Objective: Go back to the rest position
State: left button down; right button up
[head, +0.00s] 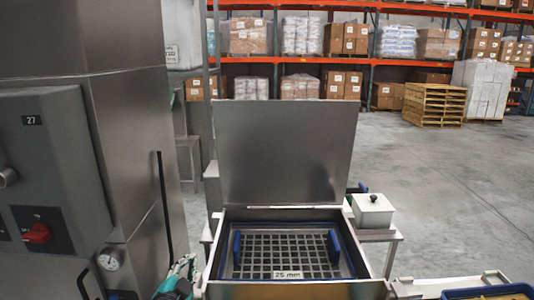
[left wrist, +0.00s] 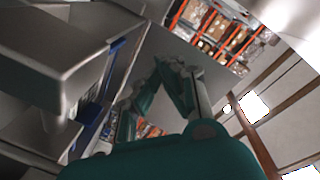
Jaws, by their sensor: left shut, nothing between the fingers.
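My left gripper (head: 184,268) shows in the head view at the bottom, left of the open steel box, with only its teal and grey end in sight. In the left wrist view my left gripper (left wrist: 172,66) has its teal fingers closed together at the tips, with nothing between them. It is apart from the box. My right gripper is in neither view.
The open steel box (head: 290,213) has its lid (head: 284,150) raised and holds a grid marked 25 mm (head: 265,262) with blue handles. A grey cabinet (head: 35,165) with a red knob stands close at left. A small lidded box (head: 372,212) sits at right. Open floor (head: 460,190) lies beyond.

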pick_arm(q)
jog(key=s+a+f+n+g+y, duration=0.1)
jog(key=s+f+n+g, duration=0.2)
jog(key=s+f, duration=0.4)
jog(key=s+f+n+g+y, duration=0.1)
jog(key=s+f+n+g, duration=0.3)
jog(key=s, duration=0.6)
jog(key=s+f+n+g+h, duration=0.1)
jog(key=s+f+g, duration=0.2)
jog(key=s, duration=0.8)
jog(key=s+f+g, duration=0.3)
jog(key=s+g, duration=0.1)
jog(key=s, duration=0.6)
notch_tip(320, 180, down, 33)
jog(key=s+g+b, duration=0.1)
jog(key=s+b, duration=0.2)
jog(key=b, duration=0.2)
jog(key=s+a+f+g+b, duration=0.1)
jog(key=s+a+f+b, duration=0.1)
jog(key=s+f, duration=1.3)
notch_tip(320, 180, down, 2)
jog(key=shift+s+a+f+b, duration=0.1)
jog(key=shift+s+a+b, duration=0.1)
jog(key=shift+a+b, duration=0.3)
